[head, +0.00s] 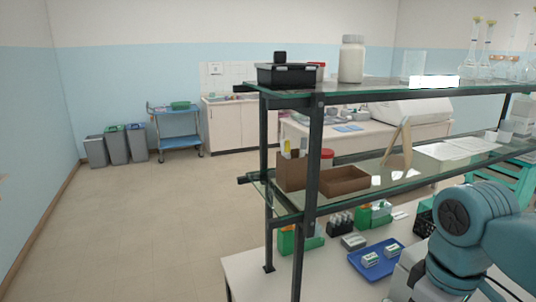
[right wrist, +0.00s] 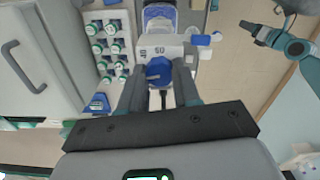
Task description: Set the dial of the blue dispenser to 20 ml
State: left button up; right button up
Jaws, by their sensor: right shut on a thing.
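In the right wrist view, the blue dial (right wrist: 159,72) sits between the two fingers of my right gripper (right wrist: 160,80), which is shut on it. The dial is on the pale grey head of the dispenser (right wrist: 168,47), which carries dark numerals that are too small to read surely. A blue part (right wrist: 160,14) shows beyond the head. The dial's setting cannot be read. A dark gripper, seemingly my left one (right wrist: 258,34), hangs apart at the upper right; its jaws are unclear. The head view shows neither the dispenser nor a gripper.
In the right wrist view, a rack of green-and-white capped bottles (right wrist: 108,45) stands close to the left of the dispenser, beside a white cabinet with a handle (right wrist: 22,65). In the head view, a glass-shelved rack (head: 330,92) stands over the bench, with a blue tray (head: 360,268) below.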

jog(key=shift+n, duration=0.5)
jog(key=n, duration=0.3)
jog(key=n, duration=0.3)
jog(key=o, duration=0.6)
jog(key=shift+c, duration=0.2)
